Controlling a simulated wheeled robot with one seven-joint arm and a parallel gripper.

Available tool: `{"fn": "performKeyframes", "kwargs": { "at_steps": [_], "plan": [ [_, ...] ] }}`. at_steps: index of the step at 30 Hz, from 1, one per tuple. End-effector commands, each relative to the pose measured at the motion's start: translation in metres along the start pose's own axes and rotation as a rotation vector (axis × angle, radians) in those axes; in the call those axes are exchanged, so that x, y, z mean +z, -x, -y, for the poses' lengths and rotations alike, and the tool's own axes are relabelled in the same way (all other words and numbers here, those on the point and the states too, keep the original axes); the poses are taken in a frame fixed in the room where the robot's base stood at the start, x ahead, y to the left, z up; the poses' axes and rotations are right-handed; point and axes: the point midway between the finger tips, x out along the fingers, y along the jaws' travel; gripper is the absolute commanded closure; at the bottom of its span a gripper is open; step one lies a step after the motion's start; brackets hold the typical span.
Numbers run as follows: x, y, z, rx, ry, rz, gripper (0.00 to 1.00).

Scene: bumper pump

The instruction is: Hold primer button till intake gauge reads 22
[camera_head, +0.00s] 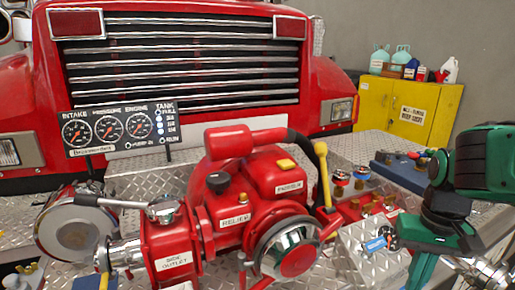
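The intake gauge (75,132) is the leftmost dial on the black panel (122,150) at the left; its reading is too small to make out. Two similar dials sit beside it, under pressure and engine labels. The red pump (170,238) stands in the middle on the tread plate. A yellow block (287,164) sits on its top, above a white label (289,187) that looks like "primer" but is not sharp. I cannot tell whether this block is the button. My green and black arm (484,165) comes in at the right, apart from the block. My gripper is not visible.
A yellow-knobbed lever (322,165) stands right of the block, between it and my arm. A small box with a blue tag (375,243) lies close to my arm. Red and silver valves (340,184) stand behind. A yellow cabinet (410,108) is at the back right.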

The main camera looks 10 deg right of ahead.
Motion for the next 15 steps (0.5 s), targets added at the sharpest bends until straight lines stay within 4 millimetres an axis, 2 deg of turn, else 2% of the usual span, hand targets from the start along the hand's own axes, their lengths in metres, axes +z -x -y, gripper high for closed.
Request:
{"fn": "performKeyframes", "kwargs": {
  "at_steps": [12, 15],
  "plan": [
    [0.0, 0.0, 0.0, 0.0, 0.0, 0.0, 1.0],
    [0.004, 0.011, -0.003, -0.007, 0.03, -0.014, 1.0]
  ]
}}
